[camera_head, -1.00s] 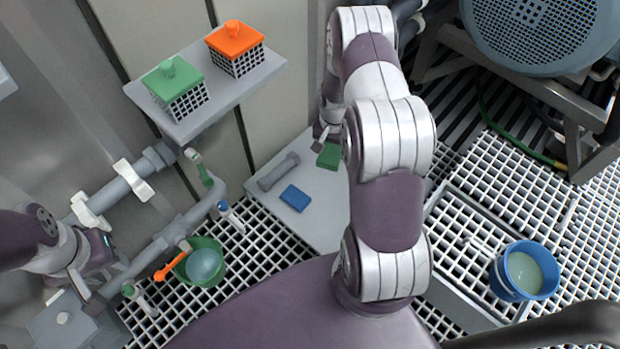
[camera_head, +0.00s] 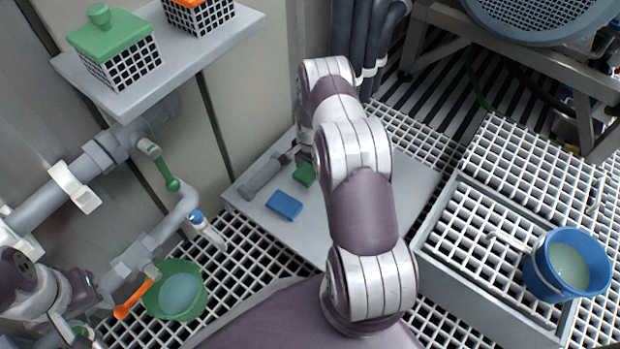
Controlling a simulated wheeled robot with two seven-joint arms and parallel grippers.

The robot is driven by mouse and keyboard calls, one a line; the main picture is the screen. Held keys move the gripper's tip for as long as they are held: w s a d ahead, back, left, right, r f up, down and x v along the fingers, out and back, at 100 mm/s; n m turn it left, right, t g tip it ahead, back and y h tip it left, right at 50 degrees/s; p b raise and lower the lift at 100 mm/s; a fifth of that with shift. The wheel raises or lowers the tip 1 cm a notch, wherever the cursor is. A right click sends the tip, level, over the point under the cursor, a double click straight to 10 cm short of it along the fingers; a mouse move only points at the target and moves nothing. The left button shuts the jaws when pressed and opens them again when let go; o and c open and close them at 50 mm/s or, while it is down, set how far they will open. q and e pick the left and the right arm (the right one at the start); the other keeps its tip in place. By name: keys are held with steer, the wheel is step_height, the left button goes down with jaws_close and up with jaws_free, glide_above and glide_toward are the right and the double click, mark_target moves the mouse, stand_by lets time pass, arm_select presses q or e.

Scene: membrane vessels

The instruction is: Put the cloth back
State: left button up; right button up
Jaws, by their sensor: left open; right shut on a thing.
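A green cloth (camera_head: 304,175) is at the back of a grey board, partly hidden by my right arm. My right gripper (camera_head: 301,157) is shut on it, though the arm hides much of the grip. Whether the cloth touches the board is unclear. A folded blue cloth (camera_head: 284,205) lies flat on the board, in front of the green one. My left gripper (camera_head: 85,337) is open at the lower left corner, partly cut off by the frame edge and away from both cloths.
The grey board (camera_head: 330,235) also bears a grey cylinder (camera_head: 265,176). A green bucket (camera_head: 190,302) with an orange brush (camera_head: 134,297) stands at left near pipes. A blue bucket (camera_head: 540,285) is at right. A shelf (camera_head: 150,85) holds green-lidded and orange-lidded baskets.

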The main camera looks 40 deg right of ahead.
mark_target(310, 169)
step_height(310, 169, down, 4)
steer(key=shift+r+b, duration=0.1)
steer(key=shift+b, duration=1.05)
steer(key=shift+r+p, duration=0.25)
steer(key=shift+p, duration=0.05)
steer(key=shift+f, duration=0.2)
steer(key=o, duration=1)
step_height(310, 169, up, 12)
steer(key=p, duration=0.8)
steer(key=shift+r, duration=0.2)
